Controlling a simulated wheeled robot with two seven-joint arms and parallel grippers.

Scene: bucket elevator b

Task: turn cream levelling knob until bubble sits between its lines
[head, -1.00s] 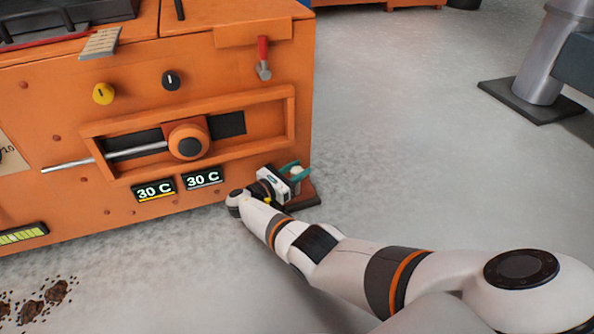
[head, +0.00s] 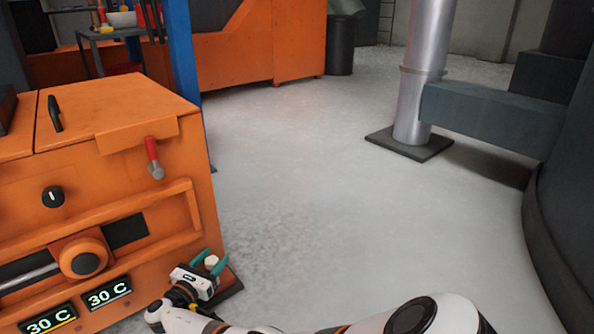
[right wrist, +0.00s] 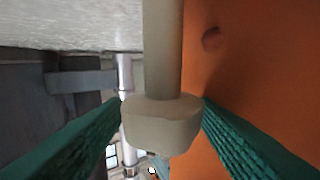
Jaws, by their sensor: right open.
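The cream levelling knob (right wrist: 160,122) hangs on a pale shaft in the middle of the right wrist view, beside the orange machine wall (right wrist: 212,90). My right gripper (right wrist: 160,110) is open, with one teal finger on each side of the knob; I cannot tell whether either touches it. In the head view my right gripper (head: 209,264) is low by the machine's right corner, with the knob (head: 212,261) small between its fingers. No bubble or level lines show in the current views. My left gripper is not in view.
The orange machine (head: 120,120) fills the left, with a red-handled lever (head: 152,155), black knob (head: 53,196) and 30 C displays (head: 108,293). A dark foot plate (head: 228,283) lies at its corner. Grey floor (head: 330,200) is clear rightward, up to a metal column (head: 425,75).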

